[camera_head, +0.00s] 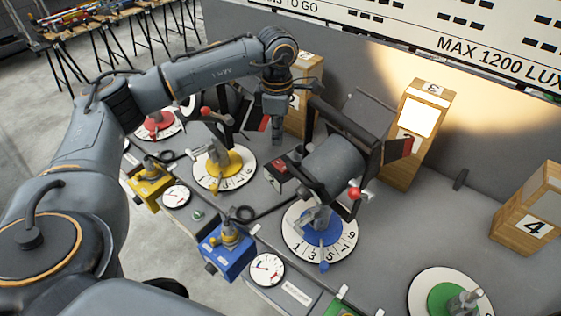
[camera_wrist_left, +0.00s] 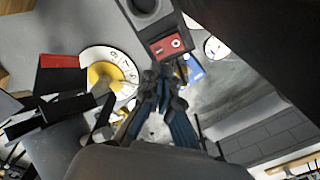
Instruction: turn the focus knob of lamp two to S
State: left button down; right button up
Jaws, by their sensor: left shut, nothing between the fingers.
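Lamp two appears to be the lamp on the yellow base (camera_head: 221,166), with a white number dial around it; its upper body is largely hidden behind my left arm. The yellow base also shows in the left wrist view (camera_wrist_left: 103,76). I cannot make out its focus knob or an S mark. My left gripper (camera_head: 277,136) points down behind and to the right of the yellow base, beside the lamp with the blue base. In the left wrist view its fingers (camera_wrist_left: 160,84) are together with nothing visible between them. My right gripper is not in view.
The blue-base lamp (camera_head: 335,162) stands close right of my gripper; its red rear panel (camera_head: 278,178) is near the fingertips. A yellow box (camera_head: 150,186) and blue box (camera_head: 227,252) line the front. A box marked 4 (camera_head: 530,222) stands at right.

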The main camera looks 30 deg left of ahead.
aim_at(305, 194)
jog(key=k+j, duration=0.2)
jog(key=j, duration=0.2)
jog(key=k+j, duration=0.2)
jog(key=j, duration=0.15)
jog(key=k+j, duration=0.25)
jog(key=j, duration=0.15)
jog(key=k+j, duration=0.2)
jog(key=j, duration=0.2)
jog(key=k+j, duration=0.2)
jog(key=j, duration=0.15)
jog(key=k+j, duration=0.2)
jog(key=j, duration=0.2)
